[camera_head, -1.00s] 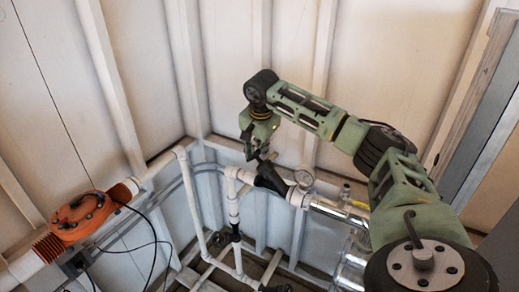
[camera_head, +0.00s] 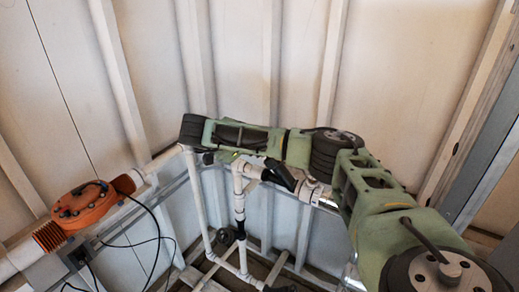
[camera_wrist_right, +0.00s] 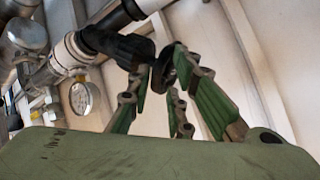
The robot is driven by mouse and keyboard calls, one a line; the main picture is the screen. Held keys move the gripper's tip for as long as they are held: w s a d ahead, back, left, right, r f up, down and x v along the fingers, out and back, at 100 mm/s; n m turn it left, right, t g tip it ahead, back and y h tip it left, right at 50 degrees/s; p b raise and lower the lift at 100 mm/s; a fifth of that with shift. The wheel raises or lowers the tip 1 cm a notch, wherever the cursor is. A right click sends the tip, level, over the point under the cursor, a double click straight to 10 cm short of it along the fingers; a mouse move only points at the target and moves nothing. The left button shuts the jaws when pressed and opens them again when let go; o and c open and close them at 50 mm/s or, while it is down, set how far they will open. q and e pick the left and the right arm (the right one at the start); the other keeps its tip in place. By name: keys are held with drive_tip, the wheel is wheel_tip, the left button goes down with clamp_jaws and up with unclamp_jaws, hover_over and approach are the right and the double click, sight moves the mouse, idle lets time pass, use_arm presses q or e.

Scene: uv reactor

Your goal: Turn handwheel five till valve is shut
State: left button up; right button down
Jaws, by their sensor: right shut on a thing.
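A dark round handwheel (camera_wrist_right: 162,69) shows at the end of a black valve body (camera_wrist_right: 118,46) in the right wrist view. My right gripper (camera_wrist_right: 170,84) has its green fingers around the handwheel and is shut on it. The fingers partly cover the wheel, so its turn position cannot be told. In the head view the black valve body (camera_head: 279,174) sticks up tilted from the pipework, below my right forearm. The right gripper (camera_head: 228,156) is mostly hidden there under my wrist. My left gripper is not in view.
A pressure gauge (camera_wrist_right: 81,98) sits on the metal pipe beside the valve. White pipes (camera_head: 238,190) run below the arm. An orange unit (camera_head: 84,205) with black cables is on a pipe at the left. Ribbed white walls (camera_head: 240,60) stand close behind.

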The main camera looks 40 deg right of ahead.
drive_tip(key=shift+w+a+f+m+g+h+b, duration=0.1)
drive_tip(key=shift+w+f+m+g+h+b, duration=0.85)
drive_tip(key=shift+b, duration=2.55)
drive_tip(key=shift+s+a+m+g+h+b, duration=0.15)
drive_tip(key=shift+s+m+g+h+b, duration=0.25)
drive_tip(key=shift+m+g+b, duration=2.2)
drive_tip(key=shift+w+a+f+m+g+h+b, duration=0.15)
drive_tip(key=shift+w+f+m+h+b, duration=0.45)
drive_tip(key=shift+b, duration=3.75)
drive_tip(key=shift+s+r, duration=0.15)
drive_tip(key=shift+r, duration=0.05)
drive_tip(key=c, duration=1.7)
unclamp_jaws()
drive_tip(key=shift+d, duration=0.1)
